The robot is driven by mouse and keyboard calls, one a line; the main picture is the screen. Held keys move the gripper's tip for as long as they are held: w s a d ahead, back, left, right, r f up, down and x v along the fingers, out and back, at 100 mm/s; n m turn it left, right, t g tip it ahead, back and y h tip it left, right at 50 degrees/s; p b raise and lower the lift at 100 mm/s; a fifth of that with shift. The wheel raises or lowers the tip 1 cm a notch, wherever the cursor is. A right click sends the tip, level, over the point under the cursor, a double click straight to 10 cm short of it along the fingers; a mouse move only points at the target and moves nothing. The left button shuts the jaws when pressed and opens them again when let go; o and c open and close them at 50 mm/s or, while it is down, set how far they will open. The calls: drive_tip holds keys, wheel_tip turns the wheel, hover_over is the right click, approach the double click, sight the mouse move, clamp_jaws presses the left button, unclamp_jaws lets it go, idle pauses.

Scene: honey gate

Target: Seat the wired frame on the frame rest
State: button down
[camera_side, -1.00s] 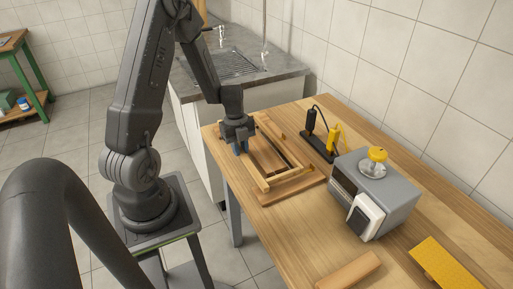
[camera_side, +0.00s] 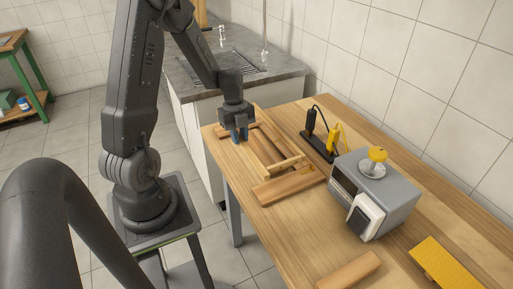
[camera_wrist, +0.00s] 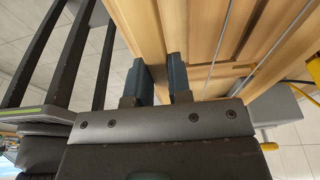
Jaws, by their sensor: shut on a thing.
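The wooden wired frame (camera_side: 287,163) is held at its left end by my gripper (camera_side: 239,136) in the side view. My gripper's blue fingers are shut on its end bar. The wrist view shows the fingers (camera_wrist: 165,85) with frame wood between and beyond them, and thin wires (camera_wrist: 226,35) running along the frame. The frame rest appears as wooden strips under and around the frame; its near board (camera_side: 290,186) is bare in the side view. I cannot tell how far the frame is above the rest. Part of the frame's left end is hidden by my gripper.
A grey power box (camera_side: 385,195) with a yellow knob stands right of the frame. A black holder with black and yellow handles (camera_side: 322,140) is behind. The table's left edge is close to my gripper.

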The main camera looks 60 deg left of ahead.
drive_tip(key=shift+d+v, duration=0.2)
drive_tip(key=shift+v, duration=0.75)
drive_tip(key=shift+d+v, duration=0.2)
drive_tip(key=shift+v, duration=0.75)
drive_tip(key=shift+r, duration=0.15)
drive_tip(key=shift+r, duration=0.25)
drive_tip(key=d+v, duration=0.2)
drive_tip(key=v, duration=0.9)
drive_tip(key=w+d, duration=0.4)
drive_tip(key=d, duration=0.6)
drive_tip(key=w+d, duration=0.5)
drive_tip(key=d, duration=0.5)
drive_tip(key=w+d, duration=0.4)
drive_tip(key=d, duration=0.7)
drive_tip(key=s+d, duration=0.5)
drive_tip(key=d, duration=0.6)
drive_tip(key=s+d, duration=0.5)
drive_tip(key=d, duration=0.5)
drive_tip(key=s+d, duration=0.5)
drive_tip(key=d, duration=0.6)
drive_tip(key=a+x, duration=0.2)
drive_tip(key=x, duration=1)
drive_tip(key=shift+w+a+f, duration=0.25)
drive_tip(key=shift+a+f, duration=0.3)
drive_tip(key=shift+f, duration=0.05)
